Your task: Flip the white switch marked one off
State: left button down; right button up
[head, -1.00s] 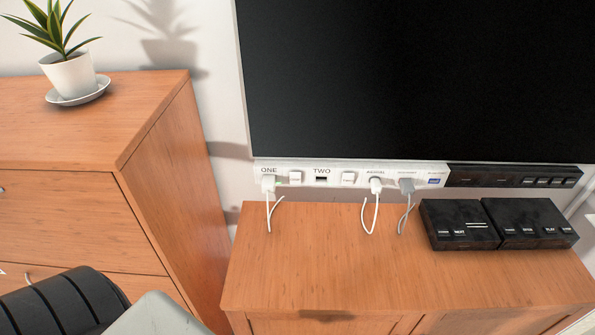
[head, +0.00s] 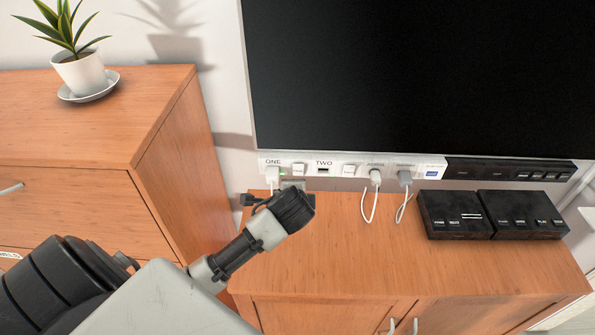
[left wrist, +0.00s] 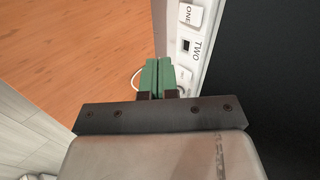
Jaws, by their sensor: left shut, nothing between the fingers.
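The white switch marked ONE (head: 299,170) is on the white strip (head: 436,174) below the dark screen. It also shows near the top of the left wrist view (left wrist: 190,15), with its ONE label readable. Whether it is pressed cannot be told. My left gripper (left wrist: 158,62) has its green fingertips shut together and empty. They are beside the strip, apart from the switch in the picture. In the head view my wrist hides most of the gripper. My right gripper is not in view.
A second white switch (head: 348,171) and white plugs (head: 375,177) with cables are along the strip. Black boxes (head: 521,214) stand on the right of the wooden cabinet (head: 400,270). A taller dresser (head: 150,130) with a potted plant (head: 80,70) is at left.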

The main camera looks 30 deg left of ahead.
pick_arm(q)
jog(key=shift+w+a+r+m, duration=0.3)
jog(key=shift+w+a+r, duration=0.15)
jog(key=shift+w, duration=0.2)
jog(key=p, duration=0.2)
send_near(298, 170)
jog(key=w+f, duration=0.1)
jog(key=a+f, duration=0.1)
jog(key=f, duration=0.1)
jog(key=w+f, duration=0.1)
jog(key=shift+w+a+f, duration=0.35)
jog(key=shift+w, duration=0.05)
jog(key=shift+w+a, duration=0.4)
jog(key=shift+w, duration=0.25)
